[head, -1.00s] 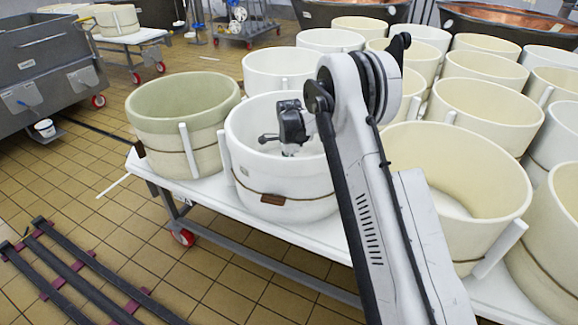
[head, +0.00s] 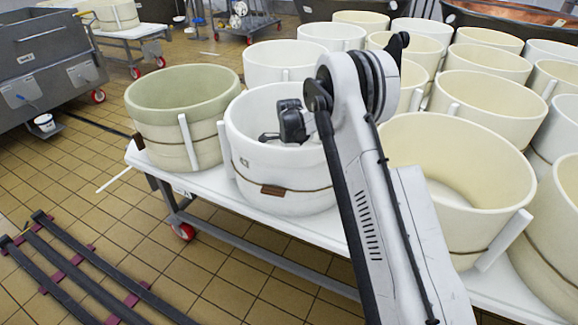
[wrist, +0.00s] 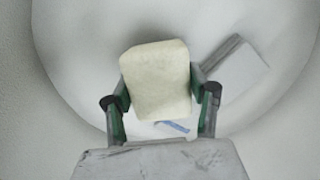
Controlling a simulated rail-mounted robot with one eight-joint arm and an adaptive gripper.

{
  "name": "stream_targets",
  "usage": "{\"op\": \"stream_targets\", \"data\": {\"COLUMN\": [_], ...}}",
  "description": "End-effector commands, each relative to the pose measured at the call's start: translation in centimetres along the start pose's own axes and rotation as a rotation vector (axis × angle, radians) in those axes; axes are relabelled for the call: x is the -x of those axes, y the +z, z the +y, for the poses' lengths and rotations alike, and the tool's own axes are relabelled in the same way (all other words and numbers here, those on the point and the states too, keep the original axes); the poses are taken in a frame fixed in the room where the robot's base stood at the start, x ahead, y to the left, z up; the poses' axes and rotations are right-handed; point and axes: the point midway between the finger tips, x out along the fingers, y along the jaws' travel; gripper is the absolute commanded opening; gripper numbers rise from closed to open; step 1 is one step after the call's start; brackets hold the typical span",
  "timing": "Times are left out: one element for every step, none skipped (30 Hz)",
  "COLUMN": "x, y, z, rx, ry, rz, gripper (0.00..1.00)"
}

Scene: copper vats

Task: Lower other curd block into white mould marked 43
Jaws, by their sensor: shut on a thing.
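The white mould (head: 285,185) stands at the front of the white table, with a brown tag on a cord around it. A small mark on its side is too small to read. My gripper (head: 270,138) is inside its mouth, pointing down. In the wrist view my gripper (wrist: 160,98) is shut on a pale cream curd block (wrist: 155,75), one finger on each side. The block is over the mould's white floor; I cannot tell whether it touches. A whitish slab (wrist: 238,75) with a grey side lies beyond it to the right. The head view hides the held block.
A greenish-rimmed mould (head: 180,95) stands close on the left, and a cream mould (head: 450,160) on the right. Several more moulds crowd behind. The mould's curved wall (wrist: 45,70) surrounds my gripper. Dark rails (head: 85,265) lie on the tiled floor at left.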

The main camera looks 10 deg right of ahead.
Motion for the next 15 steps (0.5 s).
{"op": "stream_targets", "data": {"x": [-0.24, -0.24, -0.24, -0.25, -0.25, -0.25, -0.25, -0.26, -0.27, -0.27, -0.26, -0.26, -0.26, -0.27, -0.27], "y": [-0.25, -0.26, -0.26, -0.27, -0.28, -0.29, -0.29, -0.30, -0.30, -0.31, -0.31, -0.32, -0.33, -0.33, -0.34], "z": [0.08, 0.08, 0.09, 0.09, 0.09, 0.09, 0.09, 0.09, 0.09, 0.09, 0.10, 0.10, 0.10, 0.10, 0.10], "rx": [-0.003, -0.004, -0.004, -0.004, -0.004, -0.004, -0.004, -0.004, -0.004, -0.004, -0.004, -0.004, -0.005, -0.005, -0.005], "ry": [0.002, 0.002, 0.002, 0.002, 0.002, 0.002, 0.002, 0.002, 0.002, 0.002, 0.002, 0.002, 0.002, 0.002, 0.002], "rz": [0.002, 0.002, 0.002, 0.002, 0.002, 0.002, 0.002, 0.002, 0.002, 0.002, 0.002, 0.002, 0.002, 0.003, 0.003], "gripper": [0.00, 0.00, 0.00, 0.00, 0.00, 0.00, 0.00, 0.00, 0.00, 0.00, 0.00, 0.00, 0.00, 0.00, 0.56]}}
